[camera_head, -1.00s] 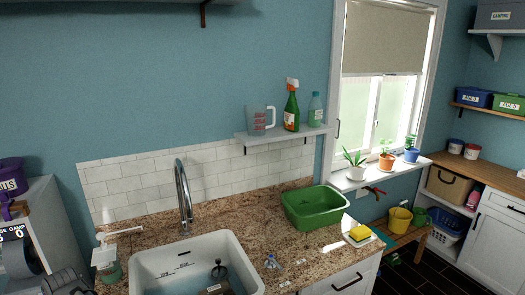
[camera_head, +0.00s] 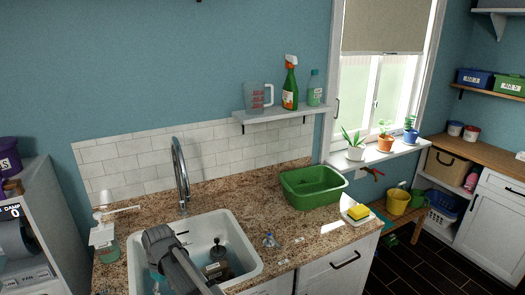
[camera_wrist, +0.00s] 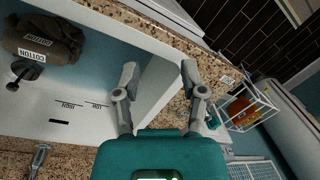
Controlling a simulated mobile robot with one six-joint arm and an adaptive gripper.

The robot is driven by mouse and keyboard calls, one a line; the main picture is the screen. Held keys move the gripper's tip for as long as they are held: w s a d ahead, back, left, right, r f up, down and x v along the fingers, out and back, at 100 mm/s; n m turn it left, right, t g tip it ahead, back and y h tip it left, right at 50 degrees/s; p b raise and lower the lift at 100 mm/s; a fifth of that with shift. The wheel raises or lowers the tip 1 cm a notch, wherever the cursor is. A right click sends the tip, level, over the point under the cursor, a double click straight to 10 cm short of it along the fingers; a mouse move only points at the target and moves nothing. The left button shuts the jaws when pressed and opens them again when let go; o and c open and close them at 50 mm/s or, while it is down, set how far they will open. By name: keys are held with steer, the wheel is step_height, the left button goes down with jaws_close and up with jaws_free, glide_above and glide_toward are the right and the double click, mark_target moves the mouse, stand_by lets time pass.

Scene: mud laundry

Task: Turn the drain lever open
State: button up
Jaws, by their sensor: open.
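The white sink (camera_head: 240,236) is set in the speckled counter. A dark knob-topped part (camera_head: 218,247) stands in it. It shows at the left of the wrist view (camera_wrist: 22,75), beside a dark cloth bundle labelled COTTON (camera_wrist: 42,30). A small metal fitting (camera_head: 269,241) sits on the counter right of the sink. I cannot tell which of these is the drain lever. My gripper (camera_wrist: 160,72) is open and empty, with its fingers over the sink's end and rim, apart from the knob and bundle. In the head view my arm crosses the sink's left half and hides part of it.
The tall faucet (camera_head: 181,175) rises behind the sink. A soap dispenser (camera_head: 105,240) stands left of it. A green basin (camera_head: 313,188) and a yellow sponge (camera_head: 358,211) lie to the right. Bare counter lies between sink and basin.

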steer(key=w+d+f+m+t+b, duration=0.1)
steer(key=w+d+f+m+b, duration=0.2)
steer(key=d, duration=1)
steer(key=w+d+f+m, duration=0.1)
steer(key=w+d+m, duration=0.25)
steer(key=d, duration=0.95)
steer(key=s+d+f+m+b, duration=0.1)
steer(key=s+d+m+b, duration=0.1)
steer(key=d, duration=1.1)
steer(key=s+d+f+m+b, duration=0.2)
steer(key=d+m, duration=0.2)
steer(key=d, duration=0.9)
steer(key=shift+f+t, duration=0.2)
steer(key=shift+t, duration=0.1)
